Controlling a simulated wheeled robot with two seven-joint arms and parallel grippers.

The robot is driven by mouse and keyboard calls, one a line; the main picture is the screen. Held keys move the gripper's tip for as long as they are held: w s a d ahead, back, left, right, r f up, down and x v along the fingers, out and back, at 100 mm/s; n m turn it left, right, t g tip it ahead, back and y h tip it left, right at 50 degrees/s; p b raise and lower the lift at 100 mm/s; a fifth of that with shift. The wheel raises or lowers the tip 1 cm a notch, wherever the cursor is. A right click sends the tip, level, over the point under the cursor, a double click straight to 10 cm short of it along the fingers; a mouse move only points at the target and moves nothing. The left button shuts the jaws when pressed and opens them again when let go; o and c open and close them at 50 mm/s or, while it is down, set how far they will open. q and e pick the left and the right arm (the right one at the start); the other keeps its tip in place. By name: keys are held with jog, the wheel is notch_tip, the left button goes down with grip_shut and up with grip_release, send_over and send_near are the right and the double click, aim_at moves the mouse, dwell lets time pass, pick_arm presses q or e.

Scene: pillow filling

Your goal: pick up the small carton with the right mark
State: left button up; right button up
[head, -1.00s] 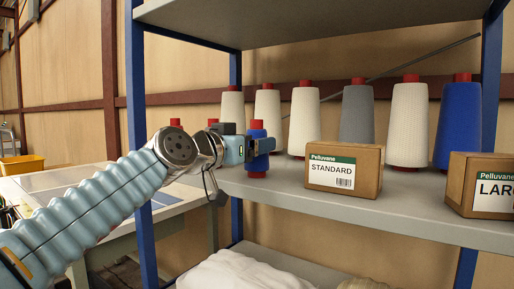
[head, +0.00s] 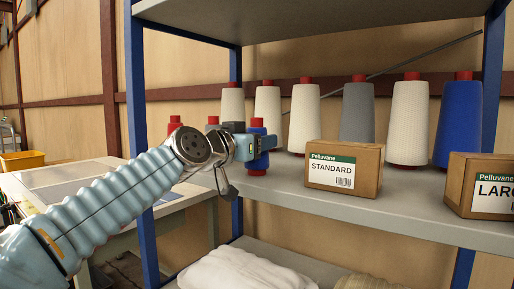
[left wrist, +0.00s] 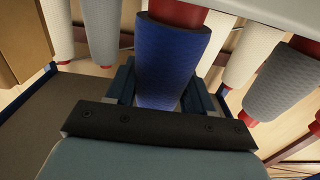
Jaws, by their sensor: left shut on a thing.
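A small carton labelled "STANDARD" (head: 344,168) with a green "Pelluvane" band stands on the shelf. A second carton labelled "LARGE" in part (head: 484,188) is cut off by the right edge of the head view. My left gripper (head: 258,145) is left of both cartons and touches neither. It is shut on a small blue thread spool (head: 257,164) with red ends. In the left wrist view the blue spool (left wrist: 168,62) sits between the two fingers. I cannot tell whether its base touches the shelf. My right gripper is not in view.
Cream, grey and blue thread cones (head: 459,124) stand in a row behind the cartons on the grey shelf (head: 290,187). Blue posts (head: 140,150) frame the rack. White stuffing (head: 245,272) lies on the lower shelf. A table (head: 100,180) stands at left.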

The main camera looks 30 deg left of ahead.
aim_at(253, 126)
pick_arm(q)
jog(key=shift+r, duration=0.1)
notch_tip(253, 126, up, 3)
jog(key=shift+p, duration=0.5)
jog(key=s+d+r, duration=0.2)
jog(key=d+r, duration=0.3)
jog(key=d, duration=0.1)
jog(key=s+d+r, duration=0.3)
jog(key=d+r, duration=0.1)
jog(key=d, duration=0.3)
jog(key=shift+s+r, duration=0.3)
jog(key=shift+r, duration=0.1)
